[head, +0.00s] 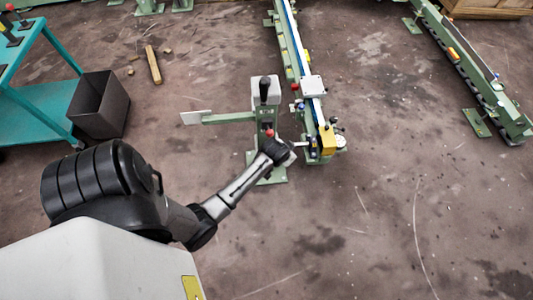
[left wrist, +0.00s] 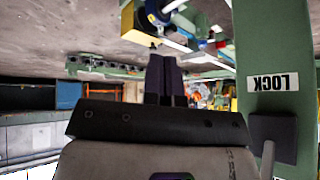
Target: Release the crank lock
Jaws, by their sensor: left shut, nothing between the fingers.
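The green machine post stands mid-floor in the head view, with a black-handled upright lever (head: 264,90) on top and a red knob (head: 269,133) lower down. In the left wrist view, which looks upside down, a green post with a white LOCK label (left wrist: 273,82) fills the right side. A dark block with a pale grey lever (left wrist: 268,158) sits beside that label. My left gripper (left wrist: 165,60) is shut and empty, its dark fingers left of the post and apart from the lever. In the head view the left gripper (head: 300,146) is between the post and the yellow rail end.
A green rail with a yellow end block (head: 327,140) runs away just right of the post. A flat plate (head: 196,118) sticks out left. A dark bin (head: 99,104) and teal cart (head: 45,100) stand at left. The floor at lower right is clear.

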